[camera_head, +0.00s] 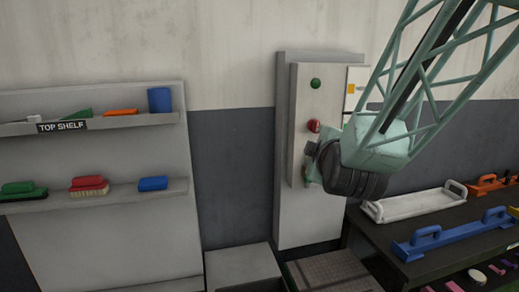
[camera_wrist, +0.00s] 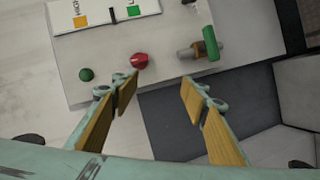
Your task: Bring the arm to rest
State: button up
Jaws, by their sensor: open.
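My gripper (camera_wrist: 158,92) is open and empty in the wrist view, its two wood-coloured finger pads well apart. It faces a pale wall panel (camera_wrist: 95,78). A red knob (camera_wrist: 139,60) shows beyond and between the fingertips, with a green button (camera_wrist: 86,74) to its left. A grey shaft with a green handle (camera_wrist: 210,43) sticks out on the right. In the head view my arm reaches in from the upper right, and its dark wrist (camera_head: 350,172) covers the lower part of the panel (camera_head: 300,90). The fingers are mostly hidden there.
Left stands a rack with a top shelf (camera_head: 155,119) and a lower shelf (camera_head: 115,199) of brushes and blocks. On the right a dark table (camera_head: 395,241) holds a white tray (camera_head: 420,205) and a blue handled piece (camera_head: 445,238).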

jog(key=s+d+f+m+g, duration=0.2)
jog(key=s+m+g, duration=0.3)
jog(key=s, duration=1.8)
jog(key=s+d+f+m+g, duration=0.2)
jog(key=s+m+g, duration=0.4)
jog(key=s, duration=1.8)
jog(key=shift+s+f+m+y, duration=0.2)
jog(key=shift+f+m+y, duration=0.3)
jog(key=shift+m, duration=0.7)
jog(key=shift+f, duration=0.1)
jog(key=shift+c, duration=0.3)
